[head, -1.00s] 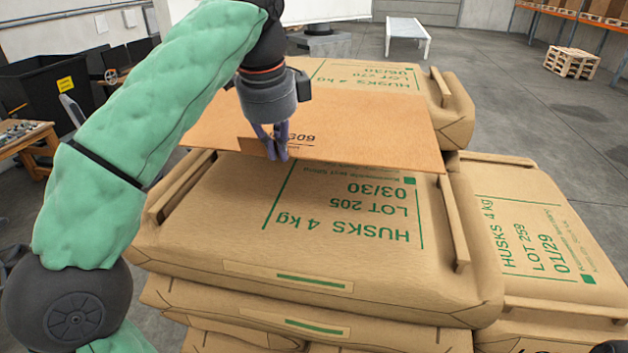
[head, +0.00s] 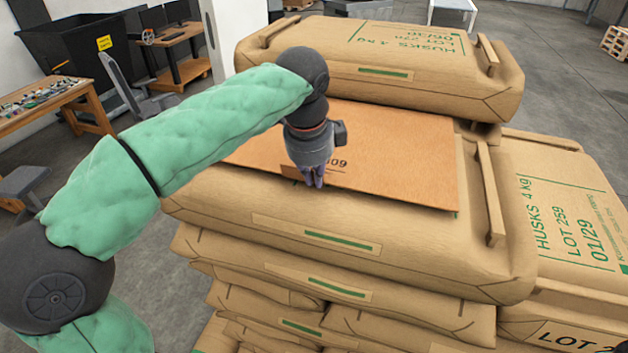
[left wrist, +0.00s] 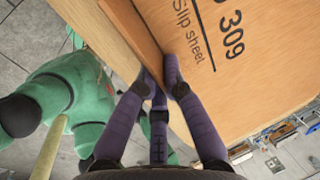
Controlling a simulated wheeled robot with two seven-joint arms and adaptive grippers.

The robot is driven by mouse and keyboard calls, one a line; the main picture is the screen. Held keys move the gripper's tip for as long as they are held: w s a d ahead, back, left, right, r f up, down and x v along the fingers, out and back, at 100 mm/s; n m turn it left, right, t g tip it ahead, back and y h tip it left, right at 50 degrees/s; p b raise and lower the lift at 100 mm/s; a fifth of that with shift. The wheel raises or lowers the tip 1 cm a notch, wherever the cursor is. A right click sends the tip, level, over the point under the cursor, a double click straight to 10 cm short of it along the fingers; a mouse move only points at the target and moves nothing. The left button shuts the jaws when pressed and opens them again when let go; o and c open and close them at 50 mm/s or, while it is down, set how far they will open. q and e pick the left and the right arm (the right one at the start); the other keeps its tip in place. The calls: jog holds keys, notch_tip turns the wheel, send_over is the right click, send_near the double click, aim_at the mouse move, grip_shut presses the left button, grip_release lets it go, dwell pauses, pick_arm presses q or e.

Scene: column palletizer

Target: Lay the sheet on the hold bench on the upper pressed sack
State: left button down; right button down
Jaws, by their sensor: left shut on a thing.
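The sheet is a flat brown slip sheet (head: 400,150), printed "Slip sheet" and "309" in the left wrist view (left wrist: 265,75). My left gripper (head: 313,180) is shut on its raised near edge strip; the fingers also show in the left wrist view (left wrist: 160,85). The sheet lies over the top of the near upper sack (head: 400,238), covering most of its print, between the sack's raised side strips. I cannot tell whether it touches the sack all over. Another husks sack (head: 400,70) sits behind it, its top higher in the picture. My right gripper is not seen.
Several more sacks are stacked below, and a sack marked "LOT 259" (head: 560,200) lies lower on the right. A workbench (head: 50,110), black bin (head: 95,50) and desk (head: 185,55) stand at the left.

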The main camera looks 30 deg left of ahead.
pick_arm(q)
jog(key=shift+f, duration=0.9)
jog(key=c, duration=1.4)
grip_release()
jog(key=shift+o, duration=0.2)
jog(key=v, duration=1.2)
